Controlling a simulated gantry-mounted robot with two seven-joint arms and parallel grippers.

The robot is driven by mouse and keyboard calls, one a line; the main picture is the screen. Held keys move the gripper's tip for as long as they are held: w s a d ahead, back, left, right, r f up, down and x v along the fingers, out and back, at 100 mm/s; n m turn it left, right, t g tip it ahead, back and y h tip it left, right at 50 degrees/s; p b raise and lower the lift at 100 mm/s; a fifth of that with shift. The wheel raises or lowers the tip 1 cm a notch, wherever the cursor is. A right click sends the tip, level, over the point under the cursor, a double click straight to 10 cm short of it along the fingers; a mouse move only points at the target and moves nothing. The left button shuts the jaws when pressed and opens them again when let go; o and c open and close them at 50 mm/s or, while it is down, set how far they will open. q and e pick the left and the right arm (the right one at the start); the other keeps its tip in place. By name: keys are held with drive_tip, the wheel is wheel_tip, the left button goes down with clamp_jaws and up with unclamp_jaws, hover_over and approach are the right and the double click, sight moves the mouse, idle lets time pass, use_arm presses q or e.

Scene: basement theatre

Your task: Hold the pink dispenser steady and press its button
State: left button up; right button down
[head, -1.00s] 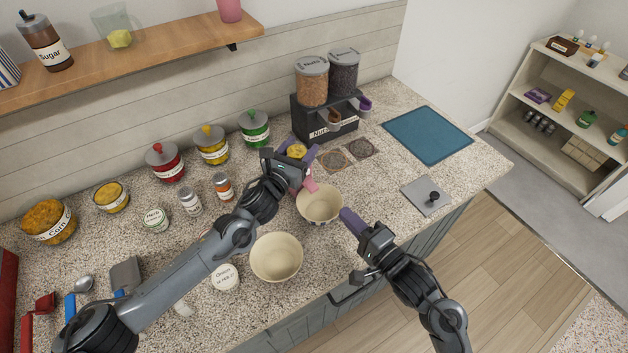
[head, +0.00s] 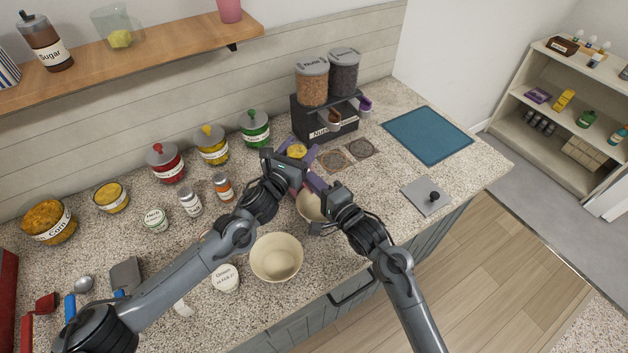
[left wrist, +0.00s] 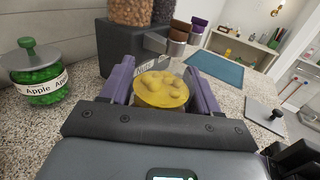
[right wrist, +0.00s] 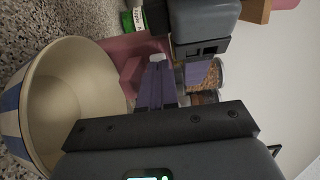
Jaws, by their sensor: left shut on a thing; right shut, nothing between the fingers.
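The pink dispenser (right wrist: 125,52) shows in the right wrist view beyond the bowl's rim. Its round top with yellow contents (left wrist: 160,89) sits between the purple fingers in the left wrist view. My left gripper (head: 297,153) is shut on the dispenser from either side. My right gripper (head: 314,181) is shut and empty, its fingertips close to the front of the dispenser. In the right wrist view its purple fingers (right wrist: 155,85) point at a small pale part by the pink body; I cannot tell if they touch. My grippers hide most of the dispenser in the head view.
A cream bowl (head: 307,208) stands in front of the dispenser, under my right gripper. A second bowl (head: 276,258) is nearer. The black nuts dispenser (head: 322,120) stands behind. Lidded jars (head: 212,148) line the wall.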

drive_tip(key=shift+w+a, duration=0.1)
drive_tip(key=shift+w, duration=0.05)
drive_tip(key=shift+x, duration=1)
drive_tip(key=v, duration=1.4)
drive_tip(key=shift+f, duration=0.1)
drive_tip(key=shift+s+d+f, duration=0.2)
drive_tip(key=shift+s+d, duration=0.45)
drive_tip(key=shift+d, duration=0.05)
drive_tip(key=x, duration=1.4)
drive_tip(key=shift+a+r, duration=0.1)
drive_tip(key=shift+r, duration=0.1)
